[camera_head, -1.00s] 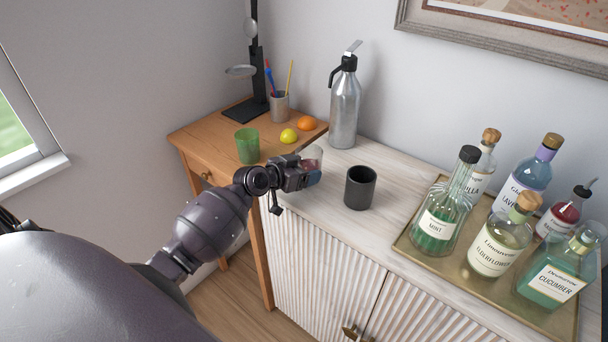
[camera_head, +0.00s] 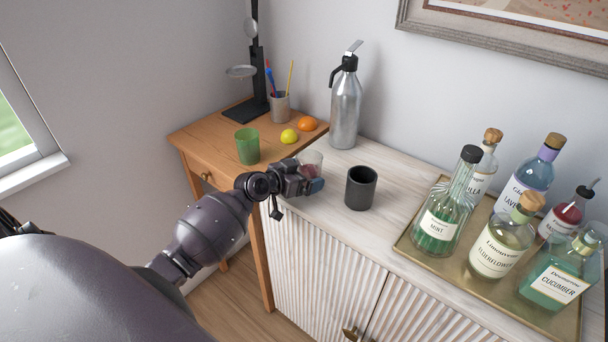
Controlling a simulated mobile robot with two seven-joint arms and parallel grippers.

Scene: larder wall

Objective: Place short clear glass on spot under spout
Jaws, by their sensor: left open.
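A short clear glass (camera_head: 311,159) stands at the left end of the white cabinet top, partly hidden behind my left gripper. My left gripper (camera_head: 314,178) is at the glass, with its fingers open; I cannot tell whether they touch it. A steel siphon bottle (camera_head: 345,108) with a black head, a small spout and a lever stands behind, to the right of the glass. My right gripper is not in view.
A dark cup (camera_head: 360,188) stands right of my left gripper. A brass tray (camera_head: 420,252) with several labelled bottles fills the right side.

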